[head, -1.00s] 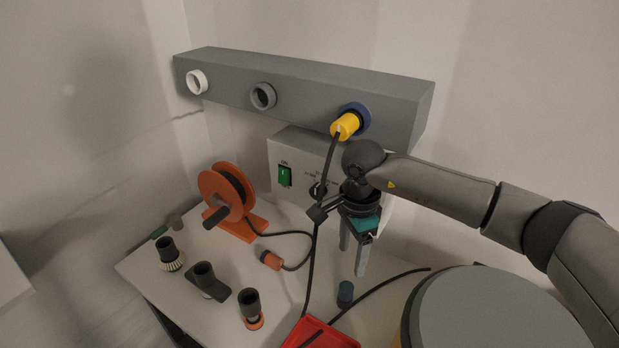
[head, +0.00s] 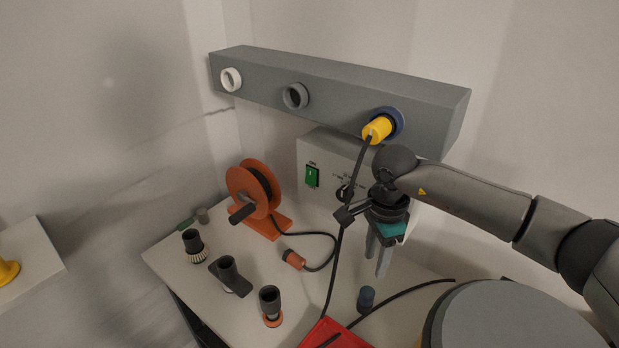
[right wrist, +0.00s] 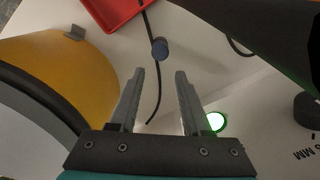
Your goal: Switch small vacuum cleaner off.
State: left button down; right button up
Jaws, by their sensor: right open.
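A pale control box (head: 321,150) stands on the bench under the grey rail. Its face has a green rocker switch (head: 312,176) below the word ON, and a dark dial (head: 344,192). A round green light (right wrist: 216,121) glows on a pale face in the right wrist view. A drum-shaped machine, probably the vacuum cleaner, shows its grey lid (head: 518,322) in the head view and its yellow body (right wrist: 70,75) in the right wrist view. My right gripper (head: 383,262) is open and empty, pointing down in front of the box's right part, which it hides. My left gripper is out of view.
A yellow plug (head: 377,129) with a black hose sits in the rail's (head: 330,86) right port. An orange reel (head: 254,189), several dark nozzles, a blue-capped piece (head: 366,297) and a red tray (head: 335,335) are on the bench.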

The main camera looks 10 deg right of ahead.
grip_shut()
dwell(1.4)
